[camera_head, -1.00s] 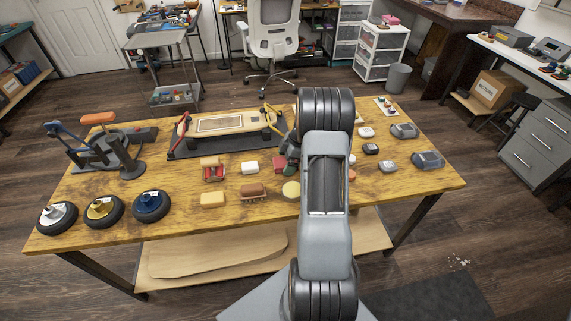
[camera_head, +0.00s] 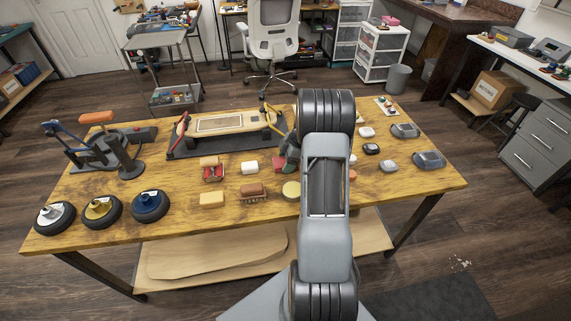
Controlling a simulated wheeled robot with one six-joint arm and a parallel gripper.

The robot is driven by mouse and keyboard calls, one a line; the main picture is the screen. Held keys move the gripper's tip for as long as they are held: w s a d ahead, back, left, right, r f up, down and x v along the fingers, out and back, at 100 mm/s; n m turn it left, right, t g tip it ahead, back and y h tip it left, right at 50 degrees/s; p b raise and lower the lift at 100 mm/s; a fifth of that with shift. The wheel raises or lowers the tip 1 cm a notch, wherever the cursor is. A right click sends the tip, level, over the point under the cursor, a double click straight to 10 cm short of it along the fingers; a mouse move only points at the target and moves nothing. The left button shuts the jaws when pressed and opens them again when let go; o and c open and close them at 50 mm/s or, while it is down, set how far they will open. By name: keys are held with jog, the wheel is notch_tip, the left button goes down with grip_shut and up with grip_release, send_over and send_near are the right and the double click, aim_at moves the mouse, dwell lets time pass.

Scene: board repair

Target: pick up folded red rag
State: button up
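The folded red rag (camera_head: 279,163) lies on the wooden workbench, right of a small white block, and shows as a small dark red patch. My gripper (camera_head: 287,164) is at the rag's right side, low over the bench and partly behind my own arm. The fingers are small, dark and partly hidden, so I cannot tell whether they are open or shut, or whether they touch the rag.
The workbench (camera_head: 110,222) holds a clamped skateboard deck (camera_head: 222,124) behind the rag. A white block (camera_head: 249,167), brushes (camera_head: 253,191) and a yellow round tin (camera_head: 291,190) are close by. Grey devices (camera_head: 428,161) are at the right.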

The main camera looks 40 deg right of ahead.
jog(key=c, duration=0.4)
jog(key=shift+r, duration=0.1)
jog(key=shift+c, duration=0.2)
jog(key=shift+r+p, duration=0.4)
jog(key=shift+p, duration=0.2)
notch_tip(320, 180, up, 17)
jog(key=shift+r, duration=0.2)
